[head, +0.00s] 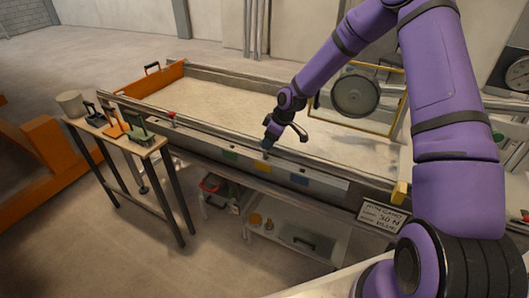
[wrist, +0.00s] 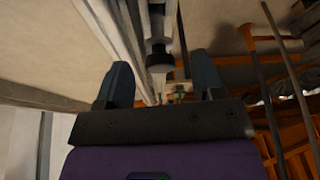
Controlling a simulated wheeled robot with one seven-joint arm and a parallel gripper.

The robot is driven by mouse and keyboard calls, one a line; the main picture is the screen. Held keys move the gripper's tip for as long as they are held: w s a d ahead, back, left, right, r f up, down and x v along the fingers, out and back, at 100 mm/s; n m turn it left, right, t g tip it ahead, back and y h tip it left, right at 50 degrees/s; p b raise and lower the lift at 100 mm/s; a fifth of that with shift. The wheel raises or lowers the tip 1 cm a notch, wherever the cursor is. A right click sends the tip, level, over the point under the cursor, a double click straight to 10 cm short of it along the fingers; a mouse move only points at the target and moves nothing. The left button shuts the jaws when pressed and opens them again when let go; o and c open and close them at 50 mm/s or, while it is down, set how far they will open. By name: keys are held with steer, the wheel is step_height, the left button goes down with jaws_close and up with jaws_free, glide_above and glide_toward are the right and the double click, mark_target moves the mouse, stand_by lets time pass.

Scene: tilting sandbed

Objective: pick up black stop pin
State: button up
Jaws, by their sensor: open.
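The black stop pin appears in the wrist view as a short dark cylinder (wrist: 159,63) on a pale metal rail (wrist: 97,25). It shows between my two blue-grey fingers, nearer the upper middle of the picture. My gripper (wrist: 160,72) is open, with a finger on each side of the pin in this view; I cannot tell how far the pin is from the fingertips. In the head view my gripper (head: 268,140) is low over the front rail of the sandbed (head: 205,98). I cannot make out the pin there; my gripper may hide it.
A small side table (head: 110,138) with hand tools and a pot (head: 70,103) stands at the left. Coloured plates (head: 299,179) line the bed's front. A yellow frame with a round dark disc (head: 355,96) stands behind my arm. A lower shelf (head: 300,240) holds items.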

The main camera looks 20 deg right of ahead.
mark_target(265, 155)
steer(key=x, duration=0.5)
steer(key=shift+w+a, duration=0.2)
steer(key=shift+w, duration=0.05)
steer(key=shift+r, duration=0.1)
steer(key=c, duration=1)
